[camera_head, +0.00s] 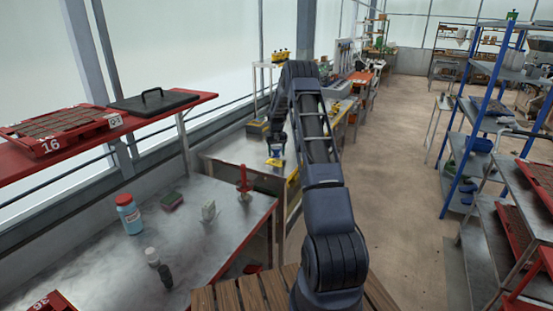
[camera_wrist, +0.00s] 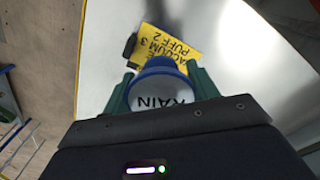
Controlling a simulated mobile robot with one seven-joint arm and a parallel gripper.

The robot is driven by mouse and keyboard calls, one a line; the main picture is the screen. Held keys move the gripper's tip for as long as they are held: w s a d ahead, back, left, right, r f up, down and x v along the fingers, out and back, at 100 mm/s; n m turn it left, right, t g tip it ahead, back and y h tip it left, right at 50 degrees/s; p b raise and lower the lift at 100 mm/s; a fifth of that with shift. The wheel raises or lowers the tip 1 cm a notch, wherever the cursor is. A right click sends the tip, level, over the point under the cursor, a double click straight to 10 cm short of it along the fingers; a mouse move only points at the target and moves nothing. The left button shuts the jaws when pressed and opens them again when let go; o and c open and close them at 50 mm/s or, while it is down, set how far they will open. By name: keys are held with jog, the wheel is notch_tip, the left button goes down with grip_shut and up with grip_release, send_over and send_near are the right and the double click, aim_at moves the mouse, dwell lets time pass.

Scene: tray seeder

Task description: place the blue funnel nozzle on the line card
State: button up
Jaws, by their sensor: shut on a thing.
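My gripper (camera_wrist: 160,92) is shut on the blue funnel nozzle (camera_wrist: 158,66). Its green fingers hold the nozzle from both sides, and a pale round face with partly hidden lettering, "RAIN", points to the wrist camera. I cannot tell whether the nozzle touches the card. In the head view my gripper (camera_head: 276,149) is small, over the far bench, with yellow just below it.
A small dark object (camera_wrist: 130,45) lies beside the card's left edge. Blue-posted shelves (camera_head: 490,105) stand right; the aisle floor (camera_head: 400,170) is clear.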

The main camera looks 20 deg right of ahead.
aim_at(276, 156)
jog(key=shift+f, duration=1.85)
jog(key=shift+f, duration=0.15)
jog(key=o, duration=1)
